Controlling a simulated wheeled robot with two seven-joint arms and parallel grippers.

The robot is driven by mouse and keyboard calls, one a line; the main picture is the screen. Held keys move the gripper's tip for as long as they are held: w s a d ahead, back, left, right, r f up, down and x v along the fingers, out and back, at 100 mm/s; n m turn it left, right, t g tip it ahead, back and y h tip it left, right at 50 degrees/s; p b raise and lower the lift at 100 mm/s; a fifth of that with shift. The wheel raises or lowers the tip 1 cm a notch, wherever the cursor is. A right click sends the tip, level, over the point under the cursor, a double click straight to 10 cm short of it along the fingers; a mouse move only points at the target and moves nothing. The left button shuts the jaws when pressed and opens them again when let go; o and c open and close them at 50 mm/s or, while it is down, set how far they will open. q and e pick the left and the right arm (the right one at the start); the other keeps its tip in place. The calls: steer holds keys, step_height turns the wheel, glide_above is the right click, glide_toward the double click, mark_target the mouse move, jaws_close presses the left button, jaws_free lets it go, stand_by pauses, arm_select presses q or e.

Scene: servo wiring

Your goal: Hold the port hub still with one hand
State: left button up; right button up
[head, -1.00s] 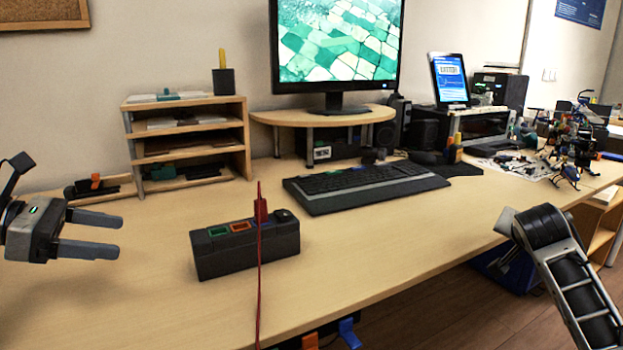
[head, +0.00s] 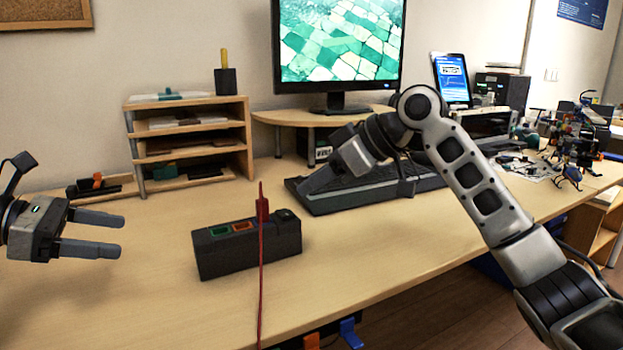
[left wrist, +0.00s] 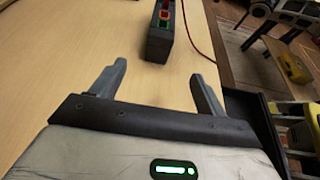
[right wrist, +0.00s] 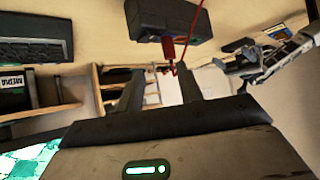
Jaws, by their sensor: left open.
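The port hub (head: 235,262) is a long black block on the desk with green, red and other coloured ports on top. A red plug (head: 262,210) stands upright at its top toward the right end, its red cable (head: 261,300) hanging down the front; I cannot tell how deep it sits. My left gripper (head: 121,235) is open and empty, left of the hub and apart from it. The hub also shows beyond its fingers in the left wrist view (left wrist: 158,46). My right gripper (head: 308,186) is open above the keyboard, right of and behind the hub, pointing toward it. The right wrist view shows the hub (right wrist: 185,22) beyond its fingers.
A keyboard (head: 330,203) lies behind the hub, under my right arm. A wooden shelf (head: 190,110) and a monitor (head: 338,45) stand at the back. The desk in front of and left of the hub is clear.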

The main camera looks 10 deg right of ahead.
mark_target(205, 246)
arm_select(q)
steer(key=x, duration=1.6)
arm_select(e)
steer(key=shift+s+a+r+n, duration=0.1)
steer(key=shift+s+a+n, duration=0.2)
steer(key=shift+a, duration=0.2)
